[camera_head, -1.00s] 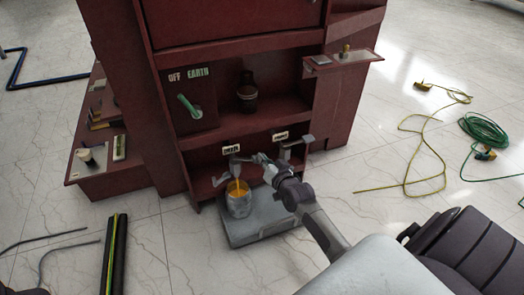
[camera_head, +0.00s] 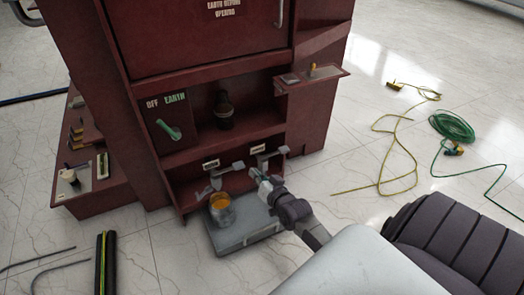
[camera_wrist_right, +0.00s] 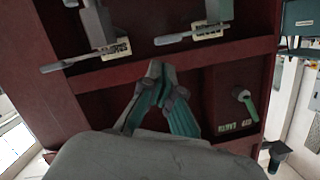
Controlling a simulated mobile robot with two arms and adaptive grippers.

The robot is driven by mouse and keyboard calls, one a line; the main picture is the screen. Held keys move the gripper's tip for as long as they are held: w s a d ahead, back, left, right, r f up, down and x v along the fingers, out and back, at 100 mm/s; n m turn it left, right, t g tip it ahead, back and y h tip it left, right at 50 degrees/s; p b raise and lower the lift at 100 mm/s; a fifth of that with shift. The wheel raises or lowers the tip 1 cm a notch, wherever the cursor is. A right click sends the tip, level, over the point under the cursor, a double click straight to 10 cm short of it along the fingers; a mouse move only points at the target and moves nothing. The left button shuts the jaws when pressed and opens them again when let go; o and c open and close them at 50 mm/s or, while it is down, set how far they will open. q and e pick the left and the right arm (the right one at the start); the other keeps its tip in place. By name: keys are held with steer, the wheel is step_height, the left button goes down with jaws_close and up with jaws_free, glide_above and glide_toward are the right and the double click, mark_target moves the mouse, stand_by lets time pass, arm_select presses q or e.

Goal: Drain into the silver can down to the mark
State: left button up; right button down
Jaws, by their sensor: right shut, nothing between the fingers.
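The silver can (camera_head: 224,214) stands upright on a grey platform (camera_head: 238,240) below the left drain tap (camera_head: 216,181) and holds amber liquid. I see no stream above it now; any mark inside is too small to see. A second tap (camera_head: 268,157) sits to the right. My right gripper (camera_head: 256,174) is shut and empty, in front of the cabinet between the taps. In the right wrist view, its shut fingertips (camera_wrist_right: 156,68) lie below two tap handles (camera_wrist_right: 186,38), apart from them. The can is not in that view. My left gripper is out of view.
The dark red cabinet (camera_head: 215,40) carries a green OFF/EARTH handle (camera_head: 169,130) and a dark bottle (camera_head: 223,112). A side shelf (camera_head: 315,79) juts out at right. Yellow cable (camera_head: 398,150) and a green coil (camera_head: 452,126) lie on the floor at right.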

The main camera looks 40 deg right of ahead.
steer(key=shift+p+v, duration=0.4)
steer(key=shift+v, duration=1.2)
